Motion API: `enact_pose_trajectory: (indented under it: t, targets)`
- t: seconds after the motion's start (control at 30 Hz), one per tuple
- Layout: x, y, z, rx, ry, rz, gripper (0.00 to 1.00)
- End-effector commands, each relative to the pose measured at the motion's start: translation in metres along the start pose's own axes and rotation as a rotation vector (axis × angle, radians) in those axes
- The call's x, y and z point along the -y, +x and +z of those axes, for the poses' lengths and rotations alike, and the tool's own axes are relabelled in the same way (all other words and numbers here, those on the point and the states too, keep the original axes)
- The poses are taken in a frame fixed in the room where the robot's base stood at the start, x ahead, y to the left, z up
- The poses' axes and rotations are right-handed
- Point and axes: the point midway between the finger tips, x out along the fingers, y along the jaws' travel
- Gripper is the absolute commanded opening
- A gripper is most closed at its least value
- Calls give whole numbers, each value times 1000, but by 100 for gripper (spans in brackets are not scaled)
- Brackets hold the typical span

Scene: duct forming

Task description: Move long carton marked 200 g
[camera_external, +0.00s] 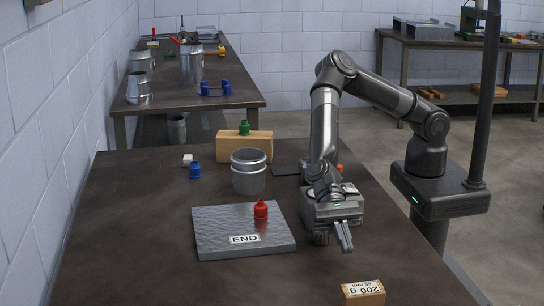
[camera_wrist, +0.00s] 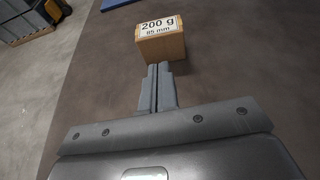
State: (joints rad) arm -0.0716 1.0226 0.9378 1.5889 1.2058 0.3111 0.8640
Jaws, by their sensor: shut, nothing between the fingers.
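The long carton marked 200 g (camera_external: 363,293) is a brown box with a white label. It lies on the dark table at the near edge of the external view, partly cut off by the frame. In the wrist view the carton (camera_wrist: 161,42) is just beyond my fingertips, its label reading "200 g" and "85 mm". My gripper (camera_external: 345,243) is shut and empty, pointing down toward the near side of the table, behind the carton in the external view. In the wrist view its fingers (camera_wrist: 158,72) are together; whether they touch the carton is unclear.
A grey plate marked END (camera_external: 220,241) carries a red weight (camera_external: 261,210). The near left of the table is clear.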

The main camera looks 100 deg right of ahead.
Motion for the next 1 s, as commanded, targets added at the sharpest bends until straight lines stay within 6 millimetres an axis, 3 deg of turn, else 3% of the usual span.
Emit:
enact_pose_trajectory:
  t: [0.27,0.7,1.0]
  targets:
    - [1,20,6,7,20,-1,0]
    - [1,86,30,7,18,0,0]
    - [2,117,39,5,21,-3,0]
